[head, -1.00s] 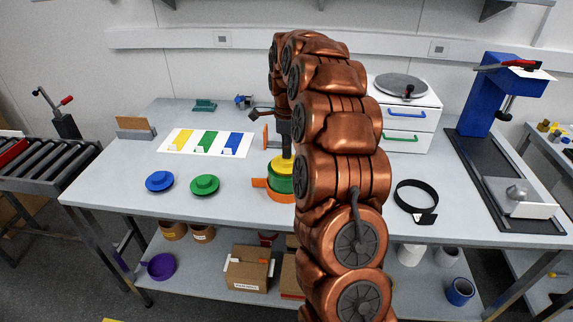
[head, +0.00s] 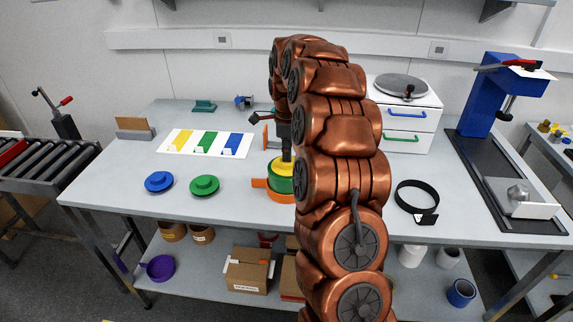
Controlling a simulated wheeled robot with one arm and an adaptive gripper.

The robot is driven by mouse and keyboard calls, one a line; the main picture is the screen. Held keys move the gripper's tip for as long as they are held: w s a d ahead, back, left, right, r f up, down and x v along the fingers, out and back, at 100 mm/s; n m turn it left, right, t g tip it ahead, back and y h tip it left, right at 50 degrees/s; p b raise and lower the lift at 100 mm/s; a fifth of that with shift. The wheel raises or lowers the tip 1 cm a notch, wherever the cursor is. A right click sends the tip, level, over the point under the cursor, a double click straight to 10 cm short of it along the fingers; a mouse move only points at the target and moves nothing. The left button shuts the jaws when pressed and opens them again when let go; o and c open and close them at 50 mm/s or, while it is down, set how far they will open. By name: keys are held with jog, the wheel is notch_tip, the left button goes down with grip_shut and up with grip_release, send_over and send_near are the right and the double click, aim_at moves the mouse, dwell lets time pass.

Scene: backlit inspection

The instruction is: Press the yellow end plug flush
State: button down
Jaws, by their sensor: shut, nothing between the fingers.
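The yellow end plug (head: 279,167) sits at the top of a green cylindrical part (head: 280,183), which stands in an orange holder (head: 262,184) on the table. My gripper (head: 286,156) is shut, points down and is right over the yellow plug, its tip at or very near the plug's top. My copper arm hides the right side of the plug, the green part and the holder. I cannot tell whether the plug's rim is level with the green part.
A blue plug (head: 159,181) and a green plug (head: 204,186) lie on the table to the left. A colour card (head: 205,144) lies behind them. A black strap ring (head: 416,195) lies right of my arm. The table's front left is clear.

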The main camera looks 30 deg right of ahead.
jog(key=shift+r, duration=1.95)
jog(key=shift+r, duration=0.15)
notch_tip(320, 180, up, 12)
